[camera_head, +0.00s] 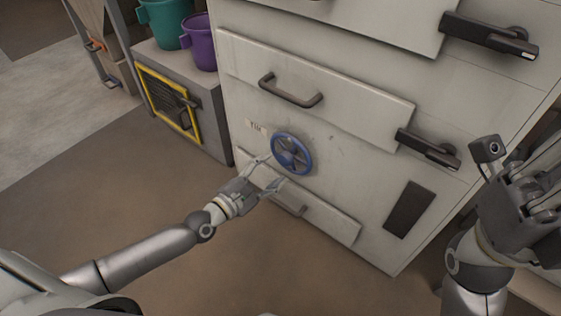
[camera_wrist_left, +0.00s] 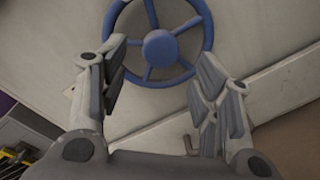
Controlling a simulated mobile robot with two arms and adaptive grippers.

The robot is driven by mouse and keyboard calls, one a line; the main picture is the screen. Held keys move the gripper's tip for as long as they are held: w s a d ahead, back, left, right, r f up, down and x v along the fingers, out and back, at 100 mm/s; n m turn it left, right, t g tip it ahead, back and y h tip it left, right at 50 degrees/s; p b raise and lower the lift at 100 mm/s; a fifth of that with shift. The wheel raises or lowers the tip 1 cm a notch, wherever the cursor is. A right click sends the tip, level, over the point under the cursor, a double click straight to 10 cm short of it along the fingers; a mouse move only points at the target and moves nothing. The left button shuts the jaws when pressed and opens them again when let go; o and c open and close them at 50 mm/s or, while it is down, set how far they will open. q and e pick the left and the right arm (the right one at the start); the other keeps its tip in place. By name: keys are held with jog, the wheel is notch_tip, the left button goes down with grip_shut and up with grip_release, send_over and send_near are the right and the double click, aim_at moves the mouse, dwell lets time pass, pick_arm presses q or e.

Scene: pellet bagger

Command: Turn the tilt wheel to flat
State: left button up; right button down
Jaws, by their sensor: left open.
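The tilt wheel (camera_head: 291,154) is a blue spoked handwheel on the light grey front of the machine, beside a small worn label (camera_head: 255,127). My left gripper (camera_head: 270,170) is open at the lower left of the wheel in the head view. In the left wrist view the wheel (camera_wrist_left: 159,46) is ahead, with its hub above the middle of the frame. The open fingers (camera_wrist_left: 160,85) are on either side of the wheel's lower part. I cannot tell whether they touch the rim. My right gripper (camera_head: 520,180) is at the right edge, away from the wheel; its fingertips are cut off.
A drawer with a dark handle (camera_head: 290,92) is above the wheel, and a lower panel (camera_head: 310,212) is below it. Black latches (camera_head: 428,148) are at the right. A teal bucket (camera_head: 165,22) and a purple bucket (camera_head: 199,42) stand at the left. The brown floor is clear.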

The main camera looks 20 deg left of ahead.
pick_arm(q)
jog(key=v, duration=0.5)
jog(key=shift+s+a, duration=0.1)
jog(key=shift+s, duration=0.2)
